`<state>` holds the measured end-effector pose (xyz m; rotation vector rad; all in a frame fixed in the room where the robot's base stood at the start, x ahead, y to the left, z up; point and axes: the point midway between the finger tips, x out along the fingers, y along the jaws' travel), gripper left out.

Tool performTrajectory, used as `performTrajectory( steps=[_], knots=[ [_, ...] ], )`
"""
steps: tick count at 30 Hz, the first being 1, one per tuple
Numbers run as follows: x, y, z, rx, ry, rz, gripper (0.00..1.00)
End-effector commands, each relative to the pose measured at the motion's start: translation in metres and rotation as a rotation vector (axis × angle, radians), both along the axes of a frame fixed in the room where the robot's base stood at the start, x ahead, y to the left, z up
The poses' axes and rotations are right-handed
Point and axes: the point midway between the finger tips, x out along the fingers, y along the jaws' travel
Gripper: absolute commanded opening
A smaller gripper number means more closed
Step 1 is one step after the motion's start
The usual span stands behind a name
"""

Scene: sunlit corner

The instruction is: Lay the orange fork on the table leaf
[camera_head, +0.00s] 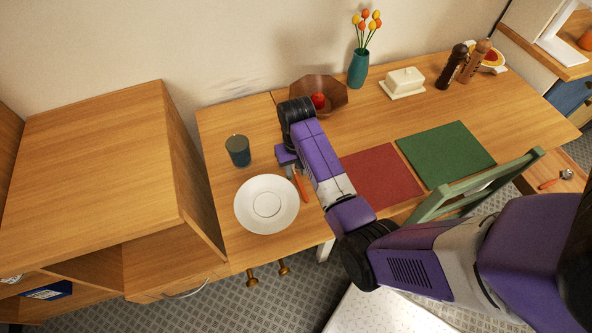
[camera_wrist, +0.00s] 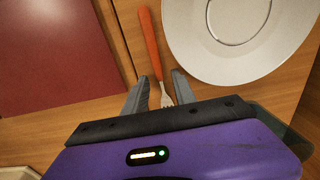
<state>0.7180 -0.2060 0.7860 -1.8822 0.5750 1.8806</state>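The orange fork (camera_head: 300,186) lies on the wooden table just right of the white plate (camera_head: 266,222). In the wrist view the fork (camera_wrist: 151,48) has its orange handle pointing away from me and its metal tines between my fingers. My gripper (camera_wrist: 161,92) is open around the tine end, with gaps on both sides. In the head view my gripper (camera_head: 291,166) is partly hidden by my wrist. A seam across the table (camera_head: 218,122) runs close beside the fork; the plate (camera_wrist: 240,62) is on the fork's side of it.
A dark cup (camera_head: 238,151) stands behind the plate. A wooden bowl (camera_head: 331,95) with a red fruit is beyond my wrist. Red (camera_head: 380,176) and green (camera_head: 446,153) mats lie to the right. A tall wooden cabinet (camera_head: 100,160) borders the table's left end.

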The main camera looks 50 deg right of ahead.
Motion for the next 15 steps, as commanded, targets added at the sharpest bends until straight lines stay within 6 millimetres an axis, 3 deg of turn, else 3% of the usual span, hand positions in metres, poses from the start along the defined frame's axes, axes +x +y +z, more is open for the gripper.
performTrajectory(
  steps=[15],
  knots=[
    [0.001,-0.001,0.102,-0.002,-0.002,0.0,0.32]
  ],
)
